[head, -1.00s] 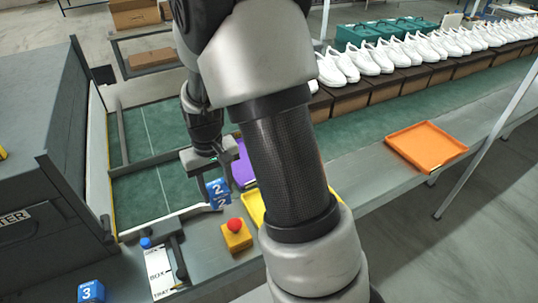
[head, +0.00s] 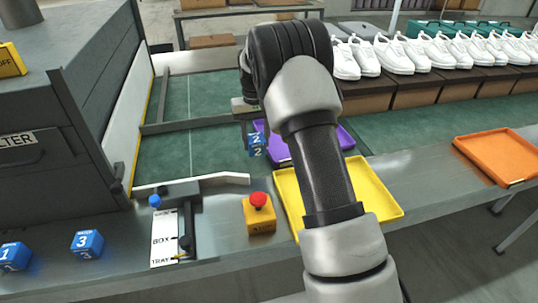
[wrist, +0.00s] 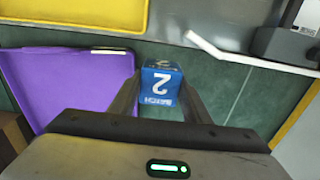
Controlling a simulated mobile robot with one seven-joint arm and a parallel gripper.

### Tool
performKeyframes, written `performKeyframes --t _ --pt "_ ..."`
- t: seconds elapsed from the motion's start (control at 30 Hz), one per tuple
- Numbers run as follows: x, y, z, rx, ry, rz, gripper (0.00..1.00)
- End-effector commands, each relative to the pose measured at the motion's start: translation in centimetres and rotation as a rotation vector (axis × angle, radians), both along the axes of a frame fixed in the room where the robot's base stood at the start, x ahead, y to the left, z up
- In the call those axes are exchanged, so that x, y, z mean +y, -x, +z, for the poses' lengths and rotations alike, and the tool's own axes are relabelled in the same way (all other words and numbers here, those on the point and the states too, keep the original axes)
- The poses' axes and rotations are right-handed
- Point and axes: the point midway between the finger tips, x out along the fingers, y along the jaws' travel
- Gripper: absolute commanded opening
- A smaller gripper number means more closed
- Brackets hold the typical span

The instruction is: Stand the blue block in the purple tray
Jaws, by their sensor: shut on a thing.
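My gripper (wrist: 160,88) is shut on a blue block (wrist: 161,84) marked with a white 2. The block also shows in the head view (head: 256,147), held at the left edge of the purple tray (head: 346,136). In the wrist view the purple tray (wrist: 75,85) lies left of the block, and the block appears over the green belt just beside the tray's edge. The visible part of the tray is empty. My arm hides the tray's middle in the head view. The block's height above the belt is hard to tell.
A yellow tray (head: 385,208) lies nearer than the purple one; an orange tray (head: 499,153) is at the right. Blue blocks 3 (head: 87,244) and 1 (head: 14,256) stand front left. A red button (head: 258,200) and lever panel (head: 164,238) are in front. White shoes (head: 410,55) line the back.

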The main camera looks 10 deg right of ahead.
Motion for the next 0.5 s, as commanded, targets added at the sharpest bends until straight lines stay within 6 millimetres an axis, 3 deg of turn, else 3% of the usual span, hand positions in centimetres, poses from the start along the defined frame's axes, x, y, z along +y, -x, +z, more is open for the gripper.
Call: performKeyframes --t 0.03,0.5 --pt "0.0 0.1 -1.1 0.003 0.0 0.0 0.18" --pt "0.0 0.1 -7.1 0.001 0.0 0.001 0.18"
